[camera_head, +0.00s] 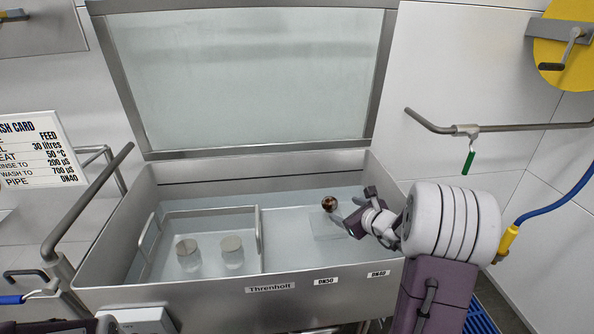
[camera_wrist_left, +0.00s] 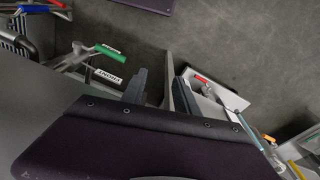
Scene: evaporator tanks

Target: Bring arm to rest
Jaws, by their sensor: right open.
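My right arm comes in from the lower right in the head view, and its gripper (camera_head: 354,209) is over the right part of the open steel tank (camera_head: 215,299). Its jaws are apart, with nothing seen between them. A small brown round thing (camera_head: 330,204) is just left of the jaws; whether they touch it cannot be told. My left gripper (camera_wrist_left: 160,87) shows in the left wrist view, with two grey fingers apart and no object between them. It points over the floor beside equipment.
A rack (camera_head: 257,236) with two pale cylinders (camera_head: 232,250) stands in the tank's left part. The raised glazed lid (camera_head: 245,80) is behind. A rail with a green handle (camera_head: 468,162) and a blue hose (camera_head: 553,211) are at the right. Grey floor (camera_wrist_left: 240,40) shows in the wrist view.

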